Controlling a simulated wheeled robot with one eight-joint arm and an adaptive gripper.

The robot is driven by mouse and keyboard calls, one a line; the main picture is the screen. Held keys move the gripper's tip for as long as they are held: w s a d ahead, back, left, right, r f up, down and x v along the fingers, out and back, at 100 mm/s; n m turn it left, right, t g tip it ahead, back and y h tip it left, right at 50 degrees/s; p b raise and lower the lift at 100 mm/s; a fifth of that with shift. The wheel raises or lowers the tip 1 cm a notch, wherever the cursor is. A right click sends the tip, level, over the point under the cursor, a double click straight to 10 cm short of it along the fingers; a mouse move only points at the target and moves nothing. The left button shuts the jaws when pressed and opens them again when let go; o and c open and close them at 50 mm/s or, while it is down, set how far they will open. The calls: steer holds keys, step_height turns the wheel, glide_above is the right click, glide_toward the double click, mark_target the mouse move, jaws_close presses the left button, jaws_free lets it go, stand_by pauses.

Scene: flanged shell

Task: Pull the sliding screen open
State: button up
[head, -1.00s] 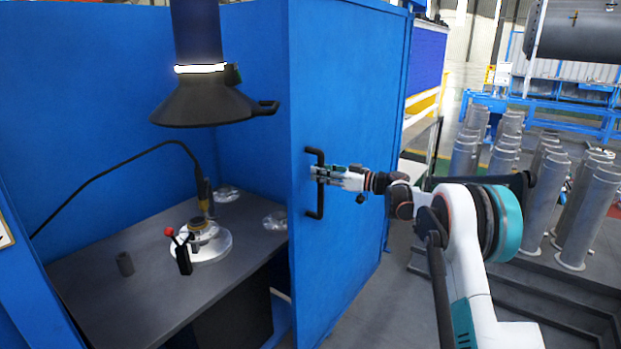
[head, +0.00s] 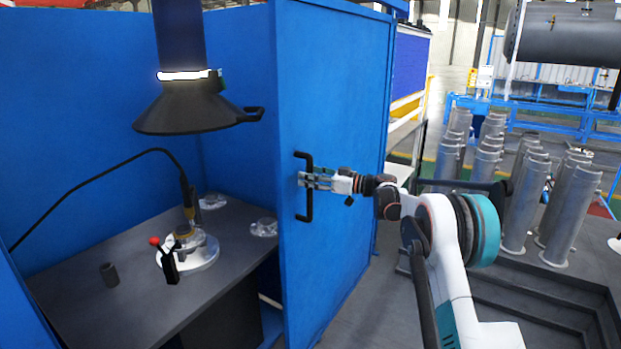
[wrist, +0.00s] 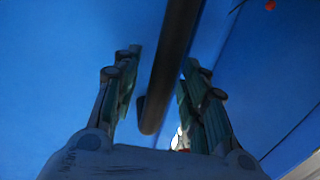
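The sliding screen (head: 335,120) is a tall blue panel at the right side of the booth in the head view, beside the booth's open front. Its black bar handle (head: 307,214) stands upright near the panel's left edge. My gripper (head: 304,179) is at the handle's upper middle part. In the wrist view the dark bar (wrist: 172,65) runs between the two fingers of my gripper (wrist: 161,62). The fingers are apart, with a clear gap on the bar's left and a narrow one on its right. Contact with the right finger is unclear.
Inside the booth, a dark table (head: 95,285) holds a round fixture (head: 195,250) with a red-knobbed lever. A black extraction hood (head: 195,108) hangs above. Several grey flanged cylinders (head: 525,200) stand on a stepped platform to the right. Grey floor lies between.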

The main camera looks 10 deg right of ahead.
steer(key=v, duration=1.2)
steer(key=s+a+r+m+g+h, duration=0.1)
steer(key=s+a+r+m+h, duration=0.15)
steer(key=s, duration=0.45)
steer(key=s+a+r+m+h, duration=0.2)
steer(key=s+a+h, duration=0.15)
steer(key=s, duration=0.45)
steer(key=s+a+r+m+g+h, duration=0.1)
steer(key=s+a+r+m+h, duration=0.1)
steer(key=s+a, duration=0.35)
steer(key=s+d+f+m+h, duration=0.2)
steer(key=s+f, duration=0.1)
steer(key=s, duration=0.8)
steer(key=s+d+f+m+h, duration=0.1)
steer(key=s+d+f+h, duration=0.2)
steer(key=s, duration=0.7)
steer(key=s+d+f+m+h, duration=0.2)
steer(key=s+f, duration=0.2)
steer(key=s, duration=0.7)
steer(key=shift+s+d+m+h, duration=0.2)
steer(key=shift+s+m+h, duration=0.1)
steer(key=shift+m+h, duration=0.1)
